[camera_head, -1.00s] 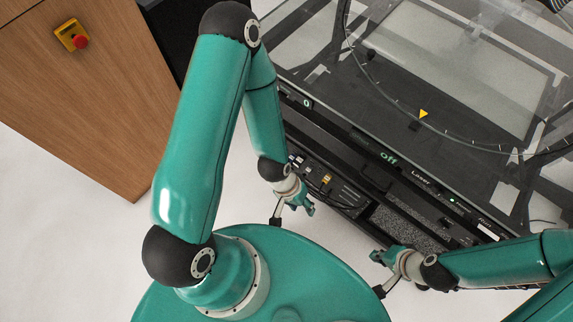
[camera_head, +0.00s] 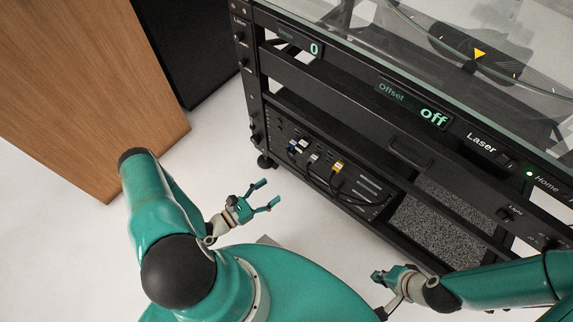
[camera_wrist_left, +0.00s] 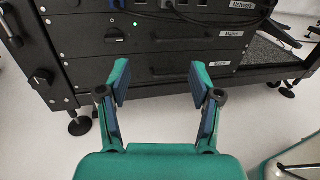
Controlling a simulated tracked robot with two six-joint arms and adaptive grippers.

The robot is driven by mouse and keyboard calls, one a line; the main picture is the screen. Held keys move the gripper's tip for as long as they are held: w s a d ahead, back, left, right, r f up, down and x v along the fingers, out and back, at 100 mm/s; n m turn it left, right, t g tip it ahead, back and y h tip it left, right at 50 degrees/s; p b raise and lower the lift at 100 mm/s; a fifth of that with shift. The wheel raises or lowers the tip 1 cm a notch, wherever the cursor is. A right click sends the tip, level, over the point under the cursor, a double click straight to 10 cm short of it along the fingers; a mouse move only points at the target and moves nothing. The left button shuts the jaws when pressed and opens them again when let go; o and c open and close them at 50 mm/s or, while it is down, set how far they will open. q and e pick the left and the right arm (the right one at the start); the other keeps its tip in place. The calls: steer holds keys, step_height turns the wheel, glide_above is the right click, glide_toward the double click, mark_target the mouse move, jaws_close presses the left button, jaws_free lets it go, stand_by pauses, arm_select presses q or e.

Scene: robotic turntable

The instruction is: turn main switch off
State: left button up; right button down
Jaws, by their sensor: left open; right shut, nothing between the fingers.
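The rack's lower panel shows in the left wrist view, with labels reading Mains (camera_wrist_left: 231,33) and a small black switch (camera_wrist_left: 115,35) left of a green light. A black rotary knob (camera_wrist_left: 40,78) sits on the rack's left post. I cannot tell for sure which is the main switch. My left gripper (camera_head: 268,194) is open and empty, low in front of the rack and apart from it; its fingers (camera_wrist_left: 160,82) point at the panel's lower part in the wrist view. My right gripper (camera_head: 378,276) is shut and empty, near the rack's lower right side.
Cables (camera_head: 318,178) plug into the rack's lower panel. A display (camera_head: 413,104) reads "off". A wooden cabinet (camera_head: 75,95) stands at the left, with a black box (camera_head: 190,45) beside it. White floor lies clear between cabinet and rack.

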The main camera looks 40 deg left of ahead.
arm_select(q)
steer(key=a+f+n+t+y, duration=0.1)
steer(key=a+f+n+y, duration=0.15)
steer(key=a+y, duration=0.2)
steer(key=b, duration=0.3)
glide_toward(289, 152)
steer(key=w, duration=0.8)
steer(key=shift+w+d, duration=0.3)
steer(key=shift+w, duration=0.1)
arm_select(e)
step_height(289, 152, down, 4)
steer(key=shift+f, duration=0.2)
arm_select(q)
steer(key=shift+f, duration=0.15)
steer(key=shift+a, duration=0.1)
steer(key=c, duration=1.1)
